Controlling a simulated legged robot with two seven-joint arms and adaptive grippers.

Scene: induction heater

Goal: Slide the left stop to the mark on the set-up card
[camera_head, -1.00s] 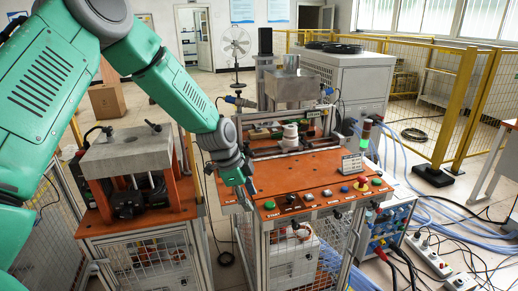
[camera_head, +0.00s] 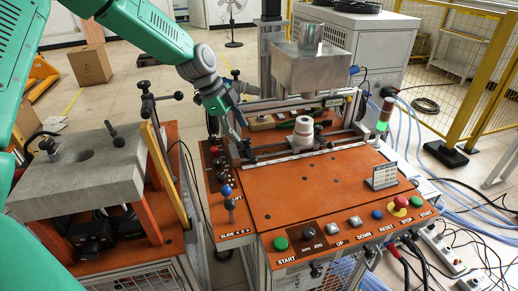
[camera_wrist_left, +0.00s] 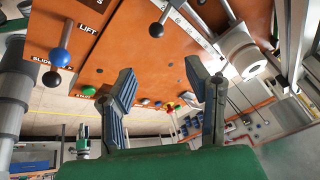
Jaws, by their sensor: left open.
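My left gripper (camera_head: 240,136) is at the left end of the rail (camera_head: 300,153) on the orange machine top. In the left wrist view its two fingers (camera_wrist_left: 160,68) are spread, with nothing between them. A black ball knob (camera_wrist_left: 157,30) on a metal stem, apparently the left stop's handle, stands beside a numbered scale (camera_wrist_left: 195,30), apart from the fingers. In the head view the left stop is hard to tell from the gripper in front of it. The set-up card (camera_head: 384,175) stands at the right of the orange top; its text is too small to read. My right gripper is not seen.
A white stepped part (camera_head: 303,132) stands behind the rail, below a metal block (camera_head: 310,70). A blue-knobbed lever (camera_head: 227,191) stands at the front left. Buttons (camera_head: 352,220) line the front edge. The middle of the orange top is clear.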

